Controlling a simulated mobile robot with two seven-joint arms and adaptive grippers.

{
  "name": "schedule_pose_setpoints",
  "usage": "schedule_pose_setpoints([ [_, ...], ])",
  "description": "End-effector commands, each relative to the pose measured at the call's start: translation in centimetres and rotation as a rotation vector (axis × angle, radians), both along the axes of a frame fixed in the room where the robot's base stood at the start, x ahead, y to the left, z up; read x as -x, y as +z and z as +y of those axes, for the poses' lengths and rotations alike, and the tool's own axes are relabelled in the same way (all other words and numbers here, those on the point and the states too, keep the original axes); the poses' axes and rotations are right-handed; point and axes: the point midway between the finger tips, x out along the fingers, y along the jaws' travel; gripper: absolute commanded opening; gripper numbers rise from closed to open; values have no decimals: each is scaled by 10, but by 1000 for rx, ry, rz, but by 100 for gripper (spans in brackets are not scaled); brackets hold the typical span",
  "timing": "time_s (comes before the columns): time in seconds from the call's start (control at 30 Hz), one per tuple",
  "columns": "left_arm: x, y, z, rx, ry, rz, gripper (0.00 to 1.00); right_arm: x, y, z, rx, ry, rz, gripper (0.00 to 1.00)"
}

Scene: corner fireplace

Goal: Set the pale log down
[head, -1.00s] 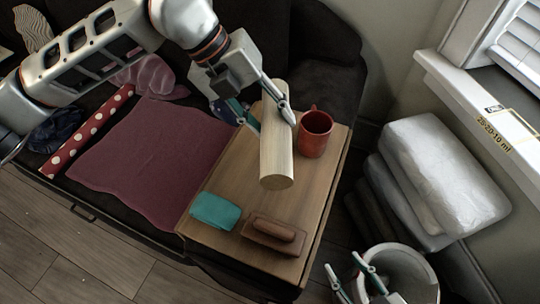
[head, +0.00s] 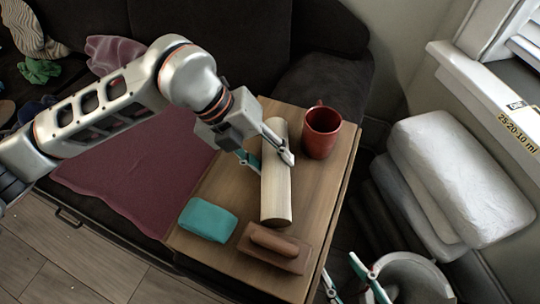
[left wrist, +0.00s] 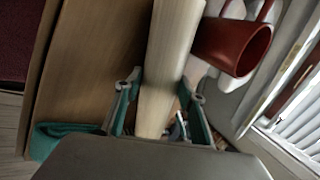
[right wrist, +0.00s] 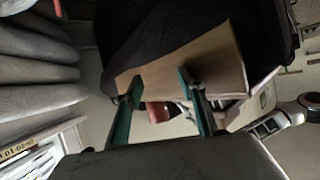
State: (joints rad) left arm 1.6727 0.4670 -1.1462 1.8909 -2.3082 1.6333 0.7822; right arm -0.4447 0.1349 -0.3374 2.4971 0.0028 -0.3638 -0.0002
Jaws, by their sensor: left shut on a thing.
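The pale log (head: 276,196) is over the wooden board (head: 318,205), lengthwise between the red mug (head: 321,132) and the teal block (head: 208,220). My left gripper (head: 267,157) is shut on the log, one finger on each side. The log also shows between the fingers in the left wrist view (left wrist: 169,65). Its underside is hidden, so I cannot tell whether it touches the board. My right gripper (head: 341,264) is at the bottom of the head view, away from the log. In the right wrist view it is open and empty (right wrist: 160,76).
A brown wooden block with a rounded handle (head: 273,248) lies just beyond the log's near end. The red mug stands close to its right. A maroon cloth (head: 135,175) lies left of the board. White cushions (head: 455,180) are stacked at right, above a pale bucket (head: 415,270).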

Motion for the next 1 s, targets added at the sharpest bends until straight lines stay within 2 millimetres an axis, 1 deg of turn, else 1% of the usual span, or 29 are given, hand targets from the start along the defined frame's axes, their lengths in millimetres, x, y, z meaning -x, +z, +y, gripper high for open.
schedule_pose_setpoints([
  [0.03,-1,2,0,0,0,-6,0,-4,6,1,-5,0,-13,40],
  [0.1,-1,3,0,-1,-1,-7,0,-6,9,1,-5,0,-21,40],
  [0.27,-1,2,0,-1,-1,-7,0,-7,9,0,-1,0,-24,40],
  [0.3,-1,1,0,-2,0,-6,44,-7,7,0,1,0,-21,40],
  [0.33,-1,1,0,-2,0,-6,52,-6,6,0,3,0,-18,40],
  [0.37,-1,1,0,-2,-1,-5,56,-6,5,-1,5,0,-15,40],
  [0.53,-1,1,0,-2,0,-4,56,-1,-3,-1,11,1,2,40],
  [0.73,-1,2,0,-1,0,-4,56,3,-7,-1,11,1,15,40],
  [0.87,-2,17,7,-3,2,-12,56,-1,4,-2,14,0,-5,40],
  [1.0,-3,43,20,-3,4,-17,56,-6,10,-8,41,0,-20,40],
])
